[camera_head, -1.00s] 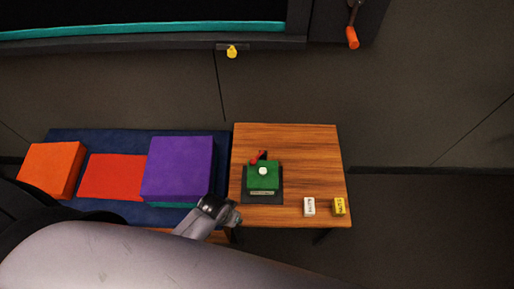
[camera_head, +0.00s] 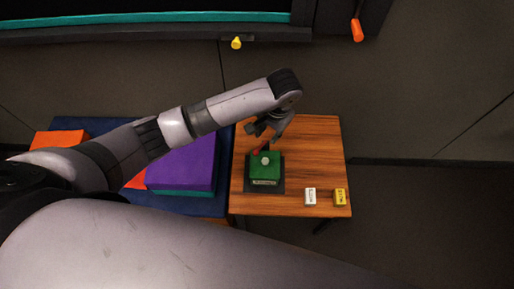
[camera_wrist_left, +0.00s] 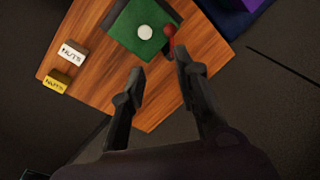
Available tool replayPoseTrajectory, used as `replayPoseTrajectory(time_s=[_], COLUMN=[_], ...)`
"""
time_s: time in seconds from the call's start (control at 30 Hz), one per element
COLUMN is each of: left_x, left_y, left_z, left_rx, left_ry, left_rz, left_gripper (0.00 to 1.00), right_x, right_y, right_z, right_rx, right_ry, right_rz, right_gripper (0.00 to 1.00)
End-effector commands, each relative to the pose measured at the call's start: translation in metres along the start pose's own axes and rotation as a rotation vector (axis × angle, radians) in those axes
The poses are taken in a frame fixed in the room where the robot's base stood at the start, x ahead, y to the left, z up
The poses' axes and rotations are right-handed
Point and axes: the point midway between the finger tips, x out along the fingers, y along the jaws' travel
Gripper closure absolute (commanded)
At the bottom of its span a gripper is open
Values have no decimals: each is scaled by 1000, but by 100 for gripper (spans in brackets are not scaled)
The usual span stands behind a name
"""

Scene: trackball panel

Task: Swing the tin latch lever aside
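The tin is a green box with a white knob (camera_head: 264,161) on a dark square base (camera_head: 281,181) on the wooden table. The tin also shows at the top of the left wrist view (camera_wrist_left: 136,27). Its red latch lever (camera_head: 258,149) sticks out at the tin's far side, partly hidden by my gripper in the head view; it shows plainly in the left wrist view (camera_wrist_left: 169,38). My left gripper (camera_head: 262,130) is above the table's far edge by the lever. In the wrist view its fingers (camera_wrist_left: 160,75) are open and empty, with the lever beyond their tips. My right gripper is not in view.
A white labelled block (camera_head: 310,196) and a yellow labelled block (camera_head: 340,198) stand near the table's front right corner. The table (camera_head: 315,150) is otherwise clear to the right. A purple block (camera_head: 190,165) lies left of the table, under my arm.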

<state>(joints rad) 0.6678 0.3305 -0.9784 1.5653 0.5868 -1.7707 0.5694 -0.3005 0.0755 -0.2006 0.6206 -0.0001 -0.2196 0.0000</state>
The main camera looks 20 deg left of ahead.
Motion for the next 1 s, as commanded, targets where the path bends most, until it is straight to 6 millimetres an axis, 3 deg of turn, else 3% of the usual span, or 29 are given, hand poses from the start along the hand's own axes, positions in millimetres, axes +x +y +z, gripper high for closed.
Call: replayPoseTrajectory(time_s=[0.1,0.27,1.0], left_x=[-10,0,145], left_y=[-11,-13,-18], left_z=[-3,-2,0], left_rx=[-6,-9,-7], left_ry=[-15,-24,-20], left_rz=[-38,-46,-44], left_gripper=[71,71,71], right_x=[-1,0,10], right_y=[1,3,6], right_z=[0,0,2], right_rx=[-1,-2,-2], right_ry=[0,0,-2], right_rz=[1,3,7], right_gripper=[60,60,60])
